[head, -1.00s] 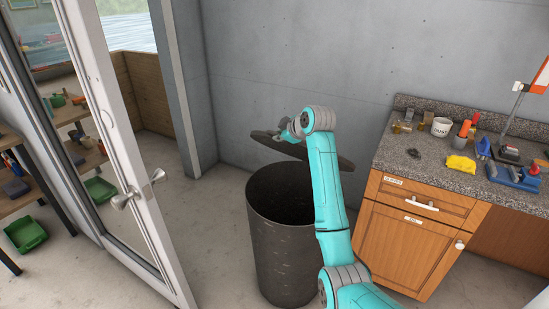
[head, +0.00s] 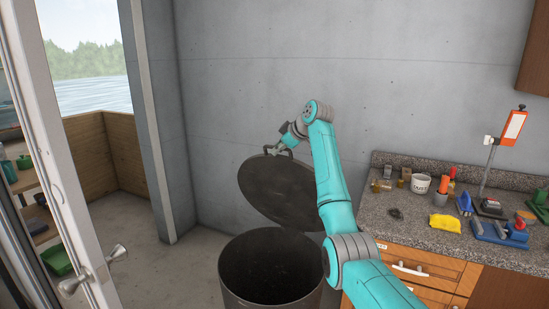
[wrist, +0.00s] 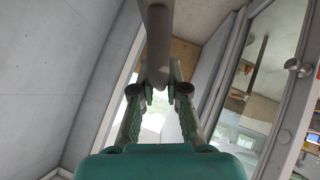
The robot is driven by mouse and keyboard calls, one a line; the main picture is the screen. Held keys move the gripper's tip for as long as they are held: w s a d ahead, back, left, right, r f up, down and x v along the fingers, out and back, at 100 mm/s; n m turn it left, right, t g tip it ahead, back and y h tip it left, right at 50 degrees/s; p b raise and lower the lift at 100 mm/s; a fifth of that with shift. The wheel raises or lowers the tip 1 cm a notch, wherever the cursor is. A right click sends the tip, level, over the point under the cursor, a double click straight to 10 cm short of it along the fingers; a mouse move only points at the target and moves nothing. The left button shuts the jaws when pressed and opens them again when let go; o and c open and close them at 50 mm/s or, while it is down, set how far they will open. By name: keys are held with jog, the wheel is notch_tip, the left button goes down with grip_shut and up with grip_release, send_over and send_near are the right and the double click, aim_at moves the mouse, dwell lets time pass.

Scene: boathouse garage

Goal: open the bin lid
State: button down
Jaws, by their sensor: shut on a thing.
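The bin (head: 232,299) is a dark round drum standing on the floor, with its mouth uncovered and its dark inside showing. Its round dark lid (head: 275,190) is tilted up steeply above the back of the mouth, its lower right edge near the rim and partly behind my arm. My gripper (head: 276,150) is at the lid's raised upper edge, shut on the lid handle (head: 290,152). In the wrist view, the handle (wrist: 158,45) shows as a grey bar between the two fingertips (wrist: 160,90).
A granite-topped counter (head: 395,225) with wooden drawers stands close on the right, holding a mug, a yellow cloth and tools. A glass door (head: 60,170) with a metal handle stands open on the left. A grey wall (head: 230,80) is behind the bin.

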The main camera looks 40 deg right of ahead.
jog(key=shift+w+d+r, duration=0.2)
jog(key=shift+d, duration=0.2)
jog(key=shift+w+d+r, duration=0.15)
jog(key=shift+d, duration=0.25)
jog(key=c, duration=1.2)
grip_release()
jog(key=shift+s, duration=0.1)
jog(key=v, duration=1.1)
jog(key=shift+s+r, duration=0.25)
jog(key=shift+s, duration=0.05)
